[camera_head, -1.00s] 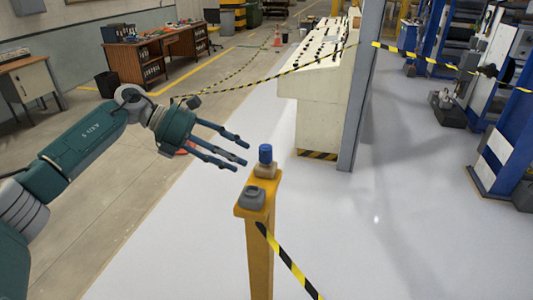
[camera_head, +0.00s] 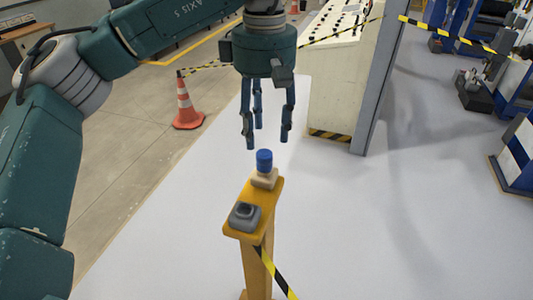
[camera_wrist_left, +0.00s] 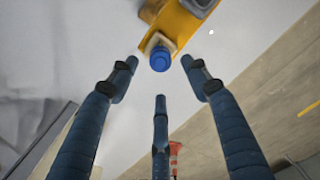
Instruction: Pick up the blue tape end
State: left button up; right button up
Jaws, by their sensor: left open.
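The blue tape end (camera_head: 264,160) is a small blue cylinder standing upright on a beige block (camera_head: 264,178) on top of the yellow post (camera_head: 235,229). In the left wrist view the blue tape end (camera_wrist_left: 160,60) lies between and just beyond the tips of the upper two fingers. My left gripper (camera_head: 266,138) points down with its three fingers spread open and empty. In the head view its tips appear just above the blue tape end, apart from it. The left gripper's fingers (camera_wrist_left: 161,78) also frame the wrist view. My right gripper is not in view.
A grey square fitting (camera_head: 244,216) sits on the post's near end. Black and yellow tape (camera_head: 276,275) runs down from the post. A traffic cone (camera_head: 187,106) stands at the left. A grey column (camera_head: 376,95) and a control console (camera_head: 337,85) stand behind. The floor around the post is clear.

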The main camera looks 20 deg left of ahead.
aim_at(264, 153)
pick_arm(q)
jog(key=shift+s+f, duration=0.15)
jog(key=shift+f, duration=0.35)
jog(key=shift+s+f, duration=0.15)
jog(key=shift+f, duration=0.35)
jog(key=shift+w+f+p, duration=0.15)
jog(key=shift+f+p, duration=0.15)
notch_tip(264, 153, down, 4)
jog(key=p, duration=0.2)
jog(key=shift+f+p, duration=0.2)
jog(key=shift+p, duration=0.15)
jog(key=shift+f, duration=0.4)
jog(key=shift+w, duration=0.1)
jog(key=shift+c, duration=0.5)
jog(key=c, duration=0.9)
grip_shut()
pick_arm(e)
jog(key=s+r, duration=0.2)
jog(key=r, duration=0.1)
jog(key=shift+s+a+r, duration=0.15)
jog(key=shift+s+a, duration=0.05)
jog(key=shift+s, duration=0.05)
